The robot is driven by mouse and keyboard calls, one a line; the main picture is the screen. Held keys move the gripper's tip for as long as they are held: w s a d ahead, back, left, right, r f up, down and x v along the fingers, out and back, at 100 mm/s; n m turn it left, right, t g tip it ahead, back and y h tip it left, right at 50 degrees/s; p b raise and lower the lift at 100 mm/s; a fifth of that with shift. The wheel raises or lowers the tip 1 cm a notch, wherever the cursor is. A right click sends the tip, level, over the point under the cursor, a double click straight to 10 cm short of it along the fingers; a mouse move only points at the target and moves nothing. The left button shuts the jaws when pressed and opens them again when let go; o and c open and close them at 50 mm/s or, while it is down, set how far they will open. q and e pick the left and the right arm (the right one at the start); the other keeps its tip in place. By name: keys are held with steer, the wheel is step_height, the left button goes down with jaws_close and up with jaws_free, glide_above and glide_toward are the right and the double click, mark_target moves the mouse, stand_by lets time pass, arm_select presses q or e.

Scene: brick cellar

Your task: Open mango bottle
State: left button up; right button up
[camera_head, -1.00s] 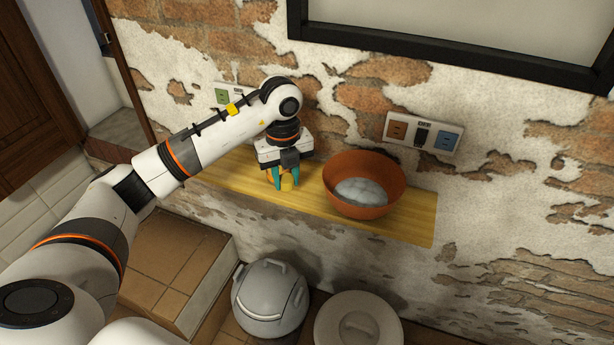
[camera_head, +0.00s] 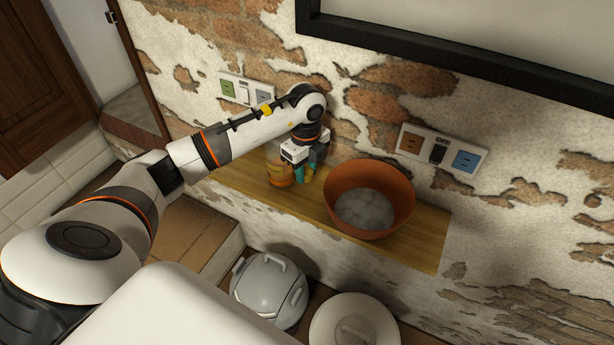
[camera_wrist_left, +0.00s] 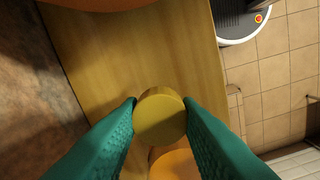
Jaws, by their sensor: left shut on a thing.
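The mango bottle (camera_head: 279,168), an orange and yellow jar, stands on the wooden shelf just left of my left gripper (camera_head: 304,174) in the head view. My left gripper is shut on a round yellow cap (camera_wrist_left: 159,114), which sits between the teal fingertips in the left wrist view. The cap is off to the side of the bottle. The bottle's orange top (camera_wrist_left: 175,164) shows partly below the cap in that view, its lower part cut off. My right gripper is not in view.
The wooden shelf (camera_head: 428,238) runs along the brick wall. A terracotta bowl (camera_head: 338,207) with grey contents stands close right of the gripper. Sockets (camera_head: 438,150) are on the wall. A grey appliance (camera_head: 268,290) and a white lidded container (camera_head: 322,325) stand below.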

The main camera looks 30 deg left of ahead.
mark_target(307, 188)
arm_select(q)
steer(key=shift+w+f, duration=0.1)
steer(key=shift+f, duration=0.3)
step_height(307, 188, down, 3)
steer(key=shift+f+p, duration=0.1)
steer(key=shift+p, duration=0.35)
steer(key=shift+f, duration=0.1)
steer(key=shift+f, duration=0.15)
steer(key=o, duration=1.1)
